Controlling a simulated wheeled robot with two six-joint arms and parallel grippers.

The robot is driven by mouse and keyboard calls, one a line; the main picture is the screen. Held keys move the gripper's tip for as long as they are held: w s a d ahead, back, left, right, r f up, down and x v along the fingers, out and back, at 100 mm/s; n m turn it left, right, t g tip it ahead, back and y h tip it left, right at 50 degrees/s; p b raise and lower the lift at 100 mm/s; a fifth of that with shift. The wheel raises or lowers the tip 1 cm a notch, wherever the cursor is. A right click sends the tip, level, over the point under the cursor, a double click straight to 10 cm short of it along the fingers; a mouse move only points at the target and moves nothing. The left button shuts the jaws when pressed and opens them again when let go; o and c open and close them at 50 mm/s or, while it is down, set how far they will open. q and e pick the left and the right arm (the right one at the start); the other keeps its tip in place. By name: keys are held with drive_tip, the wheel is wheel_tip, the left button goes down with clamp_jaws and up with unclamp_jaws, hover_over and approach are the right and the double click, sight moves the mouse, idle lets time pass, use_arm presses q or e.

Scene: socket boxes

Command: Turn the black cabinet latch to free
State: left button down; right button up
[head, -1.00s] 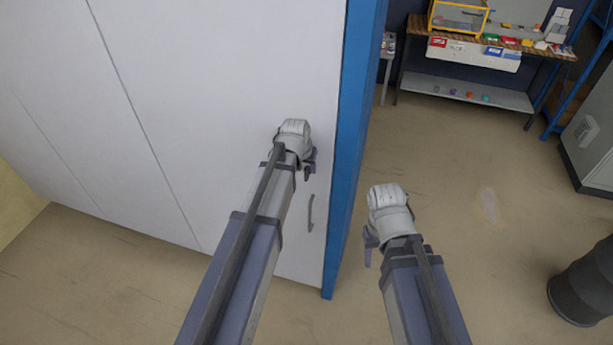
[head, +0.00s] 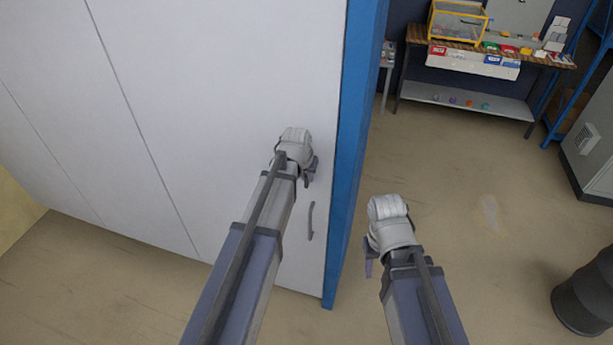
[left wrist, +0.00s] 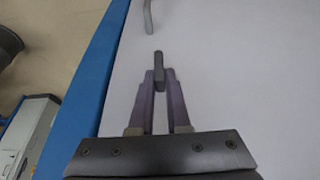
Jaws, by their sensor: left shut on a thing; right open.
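The black latch (left wrist: 158,66) shows in the left wrist view as a small dark piece on the white cabinet door (left wrist: 230,90). My left gripper (left wrist: 159,80) is shut on the latch, with one purple finger on each side of it. In the head view my left gripper (head: 309,175) is at the right part of the cabinet door (head: 240,60), and the latch is hidden there by the gripper and wrist. My right gripper (head: 368,262) hangs in the air to the right of the cabinet, open and empty.
A grey door handle (head: 311,221) is just below the left gripper. A blue cabinet edge (head: 350,150) stands between the two arms. A workbench (head: 490,55), a grey cabinet (head: 590,150) and a dark barrel (head: 587,295) stand at the right. Open floor lies between.

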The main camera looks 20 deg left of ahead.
sight(299, 180)
idle(0.4)
use_arm(q)
drive_tip(key=h+b, duration=0.3)
drive_tip(key=a+f+n+h+b, duration=0.1)
drive_tip(key=h+b, duration=0.2)
drive_tip(key=a+f+n+h+b, duration=0.1)
drive_tip(key=h+b, duration=0.3)
drive_tip(key=shift+a, duration=0.15)
drive_tip(key=h+b, duration=0.2)
drive_tip(key=b, duration=0.2)
drive_tip(key=n+t+h+b, duration=0.1)
drive_tip(key=h+b, duration=0.1)
drive_tip(key=b, duration=0.2)
drive_tip(key=f+n+h+b, duration=0.1)
drive_tip(key=b, duration=0.2)
drive_tip(key=shift+a+t+h+b, duration=0.1)
drive_tip(key=shift+t+h+b, duration=0.2)
drive_tip(key=shift+h+b, duration=0.1)
drive_tip(key=shift+r+n+h+b, duration=0.15)
drive_tip(key=shift+n+h+b, duration=0.15)
drive_tip(key=shift+h+b, duration=0.3)
drive_tip(key=c, duration=0.9)
unclamp_jaws()
